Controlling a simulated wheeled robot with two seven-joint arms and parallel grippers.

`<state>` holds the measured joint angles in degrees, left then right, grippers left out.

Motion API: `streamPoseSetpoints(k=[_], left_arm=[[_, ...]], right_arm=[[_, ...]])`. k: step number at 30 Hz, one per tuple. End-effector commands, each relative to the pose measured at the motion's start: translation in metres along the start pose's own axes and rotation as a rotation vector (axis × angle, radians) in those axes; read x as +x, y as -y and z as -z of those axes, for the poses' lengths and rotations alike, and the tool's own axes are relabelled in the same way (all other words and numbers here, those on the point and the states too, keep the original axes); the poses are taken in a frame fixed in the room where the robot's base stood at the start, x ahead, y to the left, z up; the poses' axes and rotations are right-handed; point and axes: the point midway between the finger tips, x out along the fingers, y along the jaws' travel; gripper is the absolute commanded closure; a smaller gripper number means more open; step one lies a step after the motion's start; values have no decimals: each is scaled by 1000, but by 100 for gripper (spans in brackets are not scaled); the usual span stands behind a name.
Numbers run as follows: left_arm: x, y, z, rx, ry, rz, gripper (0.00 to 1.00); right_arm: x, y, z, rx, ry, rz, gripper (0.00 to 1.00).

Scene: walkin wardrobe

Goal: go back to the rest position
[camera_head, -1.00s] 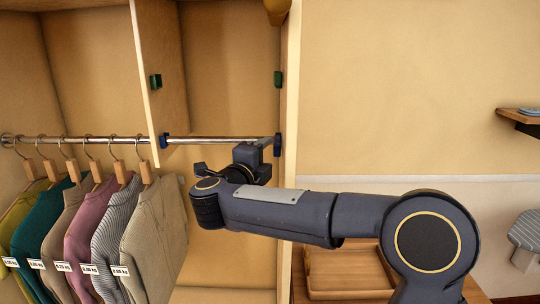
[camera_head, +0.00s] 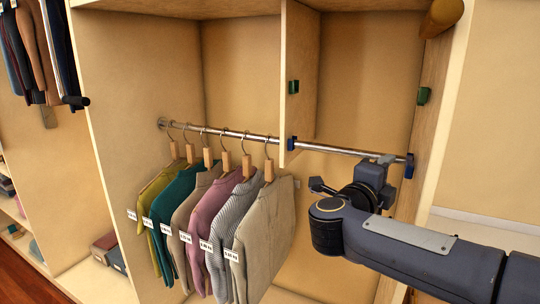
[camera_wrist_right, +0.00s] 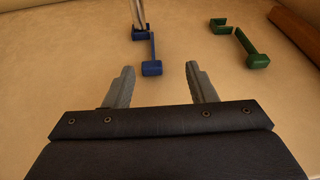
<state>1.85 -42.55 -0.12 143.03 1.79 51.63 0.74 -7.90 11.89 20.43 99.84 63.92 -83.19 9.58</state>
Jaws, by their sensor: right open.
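My right gripper (camera_head: 384,160) is in front of the right end of the clothes rail (camera_head: 345,150), close to the wardrobe's right side panel. The rail's end sits at a blue holder (camera_wrist_right: 140,34) beyond the fingers; that holder also shows in the head view (camera_head: 409,166). I cannot tell from the head view whether the gripper touches the rail. My left gripper is not in view.
Several garments on hangers (camera_head: 215,220) hang on the rail left of the gripper. A vertical divider (camera_head: 298,80) stands above the rail. Green holders (camera_head: 423,96) sit higher up, below a wooden rod (camera_head: 441,17). Bare wall (camera_head: 495,130) lies to the right.

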Motion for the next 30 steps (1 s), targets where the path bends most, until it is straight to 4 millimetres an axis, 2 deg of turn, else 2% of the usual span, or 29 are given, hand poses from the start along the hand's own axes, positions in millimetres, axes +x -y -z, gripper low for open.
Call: streamPoseSetpoints(k=[3,6,8,10,14,16,21,24,27,30], left_arm=[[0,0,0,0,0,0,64],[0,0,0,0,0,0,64],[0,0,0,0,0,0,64],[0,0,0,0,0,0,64],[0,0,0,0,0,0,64],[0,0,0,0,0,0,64],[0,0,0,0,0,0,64],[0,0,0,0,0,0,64],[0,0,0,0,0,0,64],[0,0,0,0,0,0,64]], right_arm=[[-3,20,-4,-63,197,98,49],[-19,28,-11,-177,420,185,49],[-35,24,-13,-268,554,222,49],[-57,10,-13,-385,706,247,49],[-104,-40,1,-627,975,234,49],[-132,-77,17,-762,1114,194,49],[-196,-168,76,-1051,1404,30,49],[-225,-206,109,-1165,1524,-73,49],[-245,-231,135,-1237,1605,-156,49],[-257,-245,150,-1276,1651,-207,49]])
